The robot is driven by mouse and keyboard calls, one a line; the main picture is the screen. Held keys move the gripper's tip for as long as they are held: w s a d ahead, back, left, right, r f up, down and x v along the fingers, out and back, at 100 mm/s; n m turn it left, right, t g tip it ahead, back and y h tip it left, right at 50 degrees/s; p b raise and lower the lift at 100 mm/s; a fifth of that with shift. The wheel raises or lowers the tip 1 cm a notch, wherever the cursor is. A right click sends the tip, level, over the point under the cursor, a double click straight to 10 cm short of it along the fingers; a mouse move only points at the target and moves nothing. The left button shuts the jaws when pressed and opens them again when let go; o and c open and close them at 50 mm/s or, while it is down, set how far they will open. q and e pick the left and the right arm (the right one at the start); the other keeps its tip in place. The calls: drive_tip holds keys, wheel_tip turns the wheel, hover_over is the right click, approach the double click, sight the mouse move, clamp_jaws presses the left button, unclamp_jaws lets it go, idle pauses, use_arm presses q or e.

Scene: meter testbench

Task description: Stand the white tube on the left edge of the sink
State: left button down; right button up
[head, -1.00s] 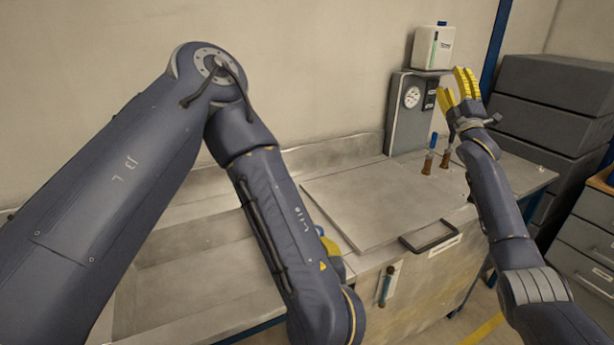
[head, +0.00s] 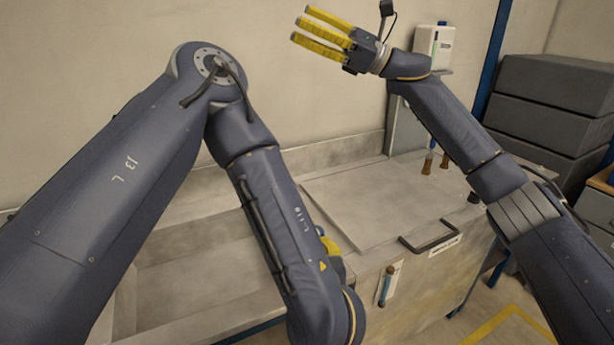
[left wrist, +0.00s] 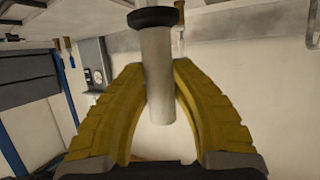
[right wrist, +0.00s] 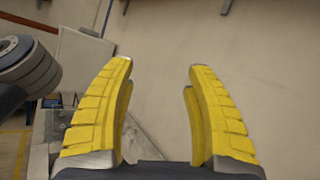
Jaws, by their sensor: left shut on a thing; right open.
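The white tube (left wrist: 157,80), with a black collar (left wrist: 153,17) at its upper end in the picture, is between the yellow fingers of my left gripper (left wrist: 160,72), which is shut on it. In the head view my left forearm hides most of that gripper and the tube; only a bit of yellow finger (head: 328,244) shows. The sink (head: 195,290) is the grey metal basin at lower left, partly covered by my left arm. My right gripper (head: 302,28) is open and empty, raised in front of the back wall. It also shows in the right wrist view (right wrist: 160,68).
A flat metal panel (head: 375,205) lies right of the sink, with a dark handle (head: 428,236) at its front. Brown-tipped tools (head: 428,165) stand at the back right. A white container (head: 434,45) and stacked dark boxes (head: 555,95) are behind my right arm.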

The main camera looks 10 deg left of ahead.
drive_tip(key=s+a+f+n+g+h, duration=0.4)
drive_tip(key=s+a+f+n+h, duration=0.7)
drive_tip(key=s, duration=0.3)
drive_tip(key=s+d+f+n+t+h, duration=0.2)
drive_tip(key=d+f+n+t+h, duration=0.3)
drive_tip(key=d+f+h, duration=0.85)
drive_tip(key=shift+n+g+y, duration=0.3)
drive_tip(key=shift+g+y, duration=0.3)
drive_tip(key=shift+y, duration=0.15)
drive_tip(key=f, duration=0.4)
drive_tip(key=s+f, duration=0.1)
drive_tip(key=f, duration=0.7)
drive_tip(key=shift+s+d+f, duration=0.2)
drive_tip(key=shift+f, duration=0.05)
drive_tip(key=shift+c, duration=0.4)
